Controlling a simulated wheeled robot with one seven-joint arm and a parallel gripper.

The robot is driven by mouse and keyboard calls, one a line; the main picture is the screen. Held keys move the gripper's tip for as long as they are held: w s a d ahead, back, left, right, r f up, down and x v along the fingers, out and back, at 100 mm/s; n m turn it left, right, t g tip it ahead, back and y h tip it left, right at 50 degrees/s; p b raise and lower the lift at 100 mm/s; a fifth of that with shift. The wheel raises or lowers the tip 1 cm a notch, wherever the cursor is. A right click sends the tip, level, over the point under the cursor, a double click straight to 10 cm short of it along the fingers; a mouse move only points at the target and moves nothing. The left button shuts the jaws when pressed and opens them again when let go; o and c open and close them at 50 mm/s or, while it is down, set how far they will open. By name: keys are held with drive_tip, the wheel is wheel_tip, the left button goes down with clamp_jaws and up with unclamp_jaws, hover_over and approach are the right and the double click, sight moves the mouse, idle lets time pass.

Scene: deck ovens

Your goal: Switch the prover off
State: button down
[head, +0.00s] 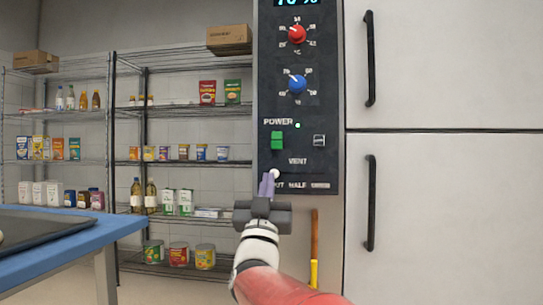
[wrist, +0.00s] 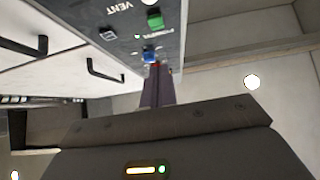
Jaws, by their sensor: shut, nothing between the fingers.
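The prover's dark control panel (head: 265,105) stands upright at the centre of the head view. Its green power switch (head: 277,140) sits under the POWER label, with a small pale light (head: 297,125) beside the label. The switch also shows in the wrist view (wrist: 154,18). My gripper (head: 267,180) is shut and empty, pointing up just below the switch, in front of the vent row at the panel's lower left. In the wrist view its fingers (wrist: 158,80) point toward the panel. I cannot tell whether the fingertips touch the panel.
A red knob (head: 297,34) and a blue knob (head: 297,84) sit above the switch; a small square button (head: 319,140) is to its right. White doors with black handles (head: 370,58) stand to the right. Wire shelves and a blue table (head: 70,243) are to the left.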

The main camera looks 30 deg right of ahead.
sight(276, 141)
drive_tip(key=shift+r, duration=0.1)
drive_tip(key=p+x, duration=0.1)
drive_tip(key=x, duration=0.3)
drive_tip(key=f+p+x, duration=0.1)
drive_tip(key=x, duration=0.3)
drive_tip(key=w+p+x, duration=0.1)
drive_tip(key=x, duration=0.2)
drive_tip(key=shift+w+d+r, duration=0.15)
drive_tip(key=shift+w+d, duration=0.15)
drive_tip(key=shift+d, duration=0.25)
drive_tip(key=shift+w+d, duration=0.35)
drive_tip(key=shift+w, duration=0.2)
